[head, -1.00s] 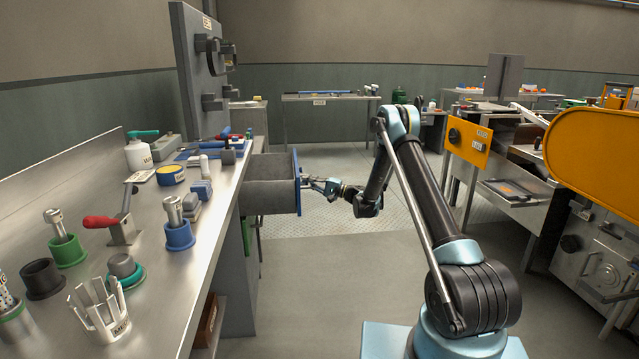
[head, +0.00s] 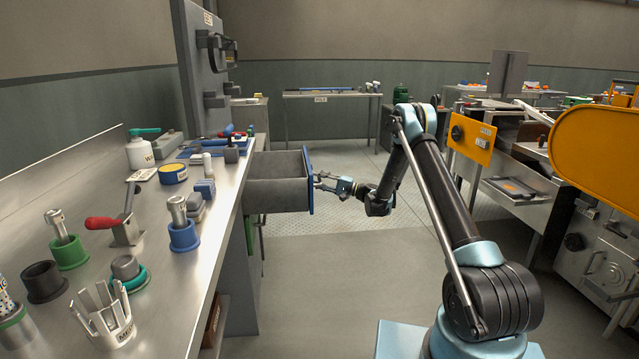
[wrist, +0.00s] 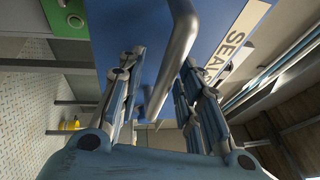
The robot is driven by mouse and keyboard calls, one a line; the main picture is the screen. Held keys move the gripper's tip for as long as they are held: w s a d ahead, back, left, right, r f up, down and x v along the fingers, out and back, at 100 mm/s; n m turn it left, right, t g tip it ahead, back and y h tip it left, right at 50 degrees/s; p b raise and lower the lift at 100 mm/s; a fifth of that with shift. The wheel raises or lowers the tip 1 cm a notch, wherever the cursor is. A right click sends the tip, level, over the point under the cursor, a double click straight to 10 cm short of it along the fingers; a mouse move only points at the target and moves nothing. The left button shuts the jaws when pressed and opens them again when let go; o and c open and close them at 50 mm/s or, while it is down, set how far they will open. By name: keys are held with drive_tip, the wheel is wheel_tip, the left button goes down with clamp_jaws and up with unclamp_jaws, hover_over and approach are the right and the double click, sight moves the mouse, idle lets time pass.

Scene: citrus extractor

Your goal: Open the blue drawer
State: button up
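The blue drawer (head: 309,180) has a blue front and a grey box body. It stands out from under the left workbench, and its hollow inside shows. In the wrist view, the blue front (wrist: 125,20) fills the top middle, with a white "SEAL" label (wrist: 237,40) on it. A grey bar handle (wrist: 181,35) sticks out from it. My gripper (head: 317,181) is at the front's outer side. In the wrist view, its two fingers (wrist: 162,65) are spread on either side of the handle, with gaps visible beside the bar.
The steel workbench (head: 215,235) on the left carries cups, a bottle and several tools. An upright grey panel (head: 193,70) stands at its far end. An orange machine (head: 600,160) is on the right. The floor (head: 340,270) between is clear. A back table (head: 330,94) stands by the wall.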

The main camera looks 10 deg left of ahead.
drive_tip(key=d+f, duration=0.2)
drive_tip(key=d, duration=0.9)
drive_tip(key=shift+s+d+f, duration=0.15)
drive_tip(key=shift+d, duration=0.2)
drive_tip(key=s+d+r+h, duration=0.2)
drive_tip(key=s+d+r, duration=0.1)
drive_tip(key=r, duration=0.3)
drive_tip(key=s+d+r+h, duration=0.2)
drive_tip(key=s+r, duration=0.1)
drive_tip(key=r, duration=0.3)
drive_tip(key=s+d+r+n+t+h, duration=0.1)
drive_tip(key=s+d+r+h, duration=0.45)
drive_tip(key=s+d, duration=0.5)
drive_tip(key=s+d+f+h, duration=0.3)
drive_tip(key=s+d, duration=0.5)
drive_tip(key=s, duration=0.4)
drive_tip(key=s+d+f+h, duration=0.4)
drive_tip(key=s+d, duration=0.4)
drive_tip(key=s, duration=0.5)
drive_tip(key=s+d+f+h, duration=0.3)
drive_tip(key=s+d, duration=0.5)
drive_tip(key=s, duration=0.4)
drive_tip(key=shift+s+d+f+t, duration=0.2)
drive_tip(key=shift+s+d+t, duration=0.05)
drive_tip(key=shift+t, duration=0.05)
